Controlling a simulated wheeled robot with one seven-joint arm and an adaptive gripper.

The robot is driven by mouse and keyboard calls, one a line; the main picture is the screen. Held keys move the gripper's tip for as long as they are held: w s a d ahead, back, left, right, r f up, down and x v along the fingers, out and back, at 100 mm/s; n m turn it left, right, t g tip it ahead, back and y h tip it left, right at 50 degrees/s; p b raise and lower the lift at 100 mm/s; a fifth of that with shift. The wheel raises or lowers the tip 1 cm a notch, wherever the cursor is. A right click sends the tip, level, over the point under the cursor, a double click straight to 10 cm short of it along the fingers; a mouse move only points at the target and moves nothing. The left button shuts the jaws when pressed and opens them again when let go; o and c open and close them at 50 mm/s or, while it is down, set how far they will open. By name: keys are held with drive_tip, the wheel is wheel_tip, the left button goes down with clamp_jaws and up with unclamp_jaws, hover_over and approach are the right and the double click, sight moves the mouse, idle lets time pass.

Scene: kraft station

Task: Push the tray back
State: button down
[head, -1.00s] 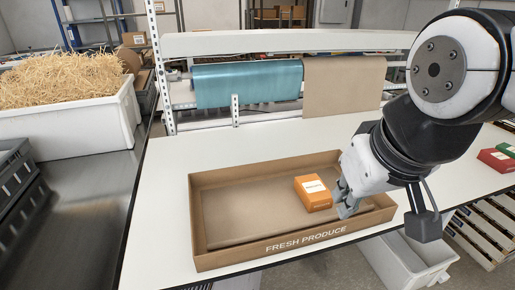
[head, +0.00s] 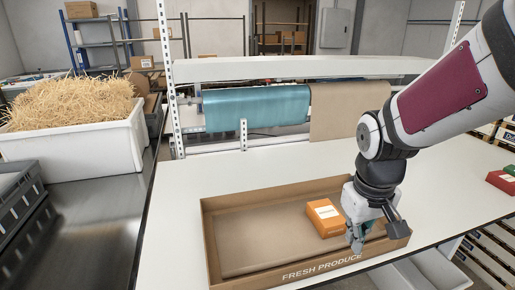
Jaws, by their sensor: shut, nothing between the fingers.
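The tray (head: 222,203) is a shallow brown cardboard box marked "FRESH PRODUCE" on its front wall. It lies on the white table near the front edge. An orange box (head: 324,218) with a white label lies inside it, right of the middle. My gripper (head: 355,248) points down at the right part of the tray, just right of and in front of the orange box, by the front wall. Its fingers are shut and empty. The gripper and wrist hide part of the tray's right end. I cannot tell whether the fingertips touch the tray.
The white table (head: 264,165) is clear behind the tray, up to a rack with blue and brown rolls (head: 257,107). A white bin of straw (head: 82,148) stands at the left. Red and green boxes (head: 502,181) lie at the far right.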

sight(334, 266)
wheel_tip(334, 266, down, 18)
drive_tip(key=w+d+g+y, duration=0.1)
drive_tip(key=w+g, duration=0.1)
drive_tip(key=shift+n, duration=0.3)
drive_tip(key=shift+w+a+r, duration=0.15)
drive_tip(key=shift+w+a, duration=0.05)
drive_tip(key=shift+w, duration=0.8)
drive_tip(key=shift+w+a+r, duration=0.15)
drive_tip(key=shift+w, duration=0.85)
drive_tip(key=shift+w, duration=0.1)
drive_tip(key=w+b, duration=0.1)
drive_tip(key=w, duration=0.2)
drive_tip(key=w+a+b, duration=0.1)
drive_tip(key=w+b, duration=0.1)
drive_tip(key=w, duration=0.2)
drive_tip(key=w+a+b, duration=0.1)
drive_tip(key=w, duration=0.3)
drive_tip(key=shift+f, duration=0.15)
drive_tip(key=shift+w+a+b, duration=0.2)
drive_tip(key=shift+w+b, duration=0.2)
drive_tip(key=shift+w, duration=0.2)
drive_tip(key=shift+s, duration=0.1)
